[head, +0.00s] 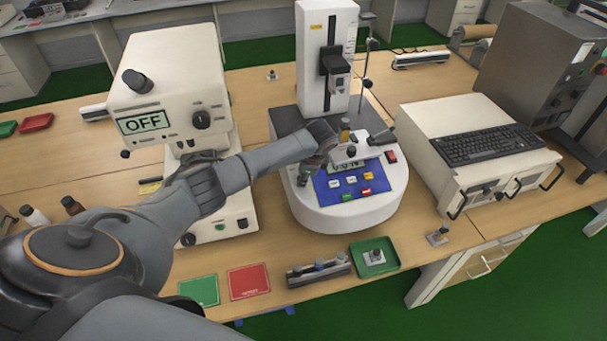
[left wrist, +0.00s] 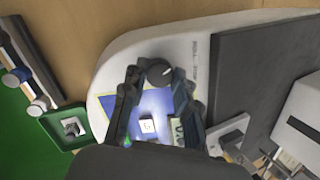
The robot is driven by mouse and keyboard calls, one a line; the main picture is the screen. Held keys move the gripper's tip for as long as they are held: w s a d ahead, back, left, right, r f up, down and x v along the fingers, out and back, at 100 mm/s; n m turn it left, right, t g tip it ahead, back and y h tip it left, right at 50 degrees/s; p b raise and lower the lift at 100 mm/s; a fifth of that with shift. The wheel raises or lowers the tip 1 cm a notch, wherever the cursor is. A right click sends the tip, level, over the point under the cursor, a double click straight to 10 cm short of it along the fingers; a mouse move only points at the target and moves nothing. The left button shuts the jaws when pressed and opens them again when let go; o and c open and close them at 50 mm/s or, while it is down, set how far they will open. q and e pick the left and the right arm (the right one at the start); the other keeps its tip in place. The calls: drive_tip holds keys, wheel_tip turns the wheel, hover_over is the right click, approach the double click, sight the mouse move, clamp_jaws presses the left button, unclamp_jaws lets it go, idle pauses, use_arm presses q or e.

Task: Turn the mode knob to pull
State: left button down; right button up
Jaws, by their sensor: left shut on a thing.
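The round dark mode knob (left wrist: 158,73) with a white pointer mark is on the white tester base (head: 350,215), beside its blue panel (head: 328,188). In the left wrist view the pointer points right and slightly up, toward small labels (left wrist: 191,60) too small to read surely. My left gripper (left wrist: 160,78) is shut on the knob, one finger on each side. In the head view my left gripper (head: 306,172) reaches down at the panel's left edge and hides the knob. My right gripper is not in view.
A white machine showing OFF (head: 143,122) stands left of the tester. A keyboard (head: 487,145) lies on a white cabinet at right. A green tray (head: 375,258), a clamp rack (head: 318,271) and green and red mats (head: 249,282) line the front edge.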

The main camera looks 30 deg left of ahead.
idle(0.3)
use_arm(q)
drive_tip(key=c, duration=1)
unclamp_jaws()
drive_tip(key=shift+r, duration=0.15)
drive_tip(key=v, duration=1.1)
drive_tip(key=shift+d+r, duration=0.1)
drive_tip(key=shift+r, duration=0.3)
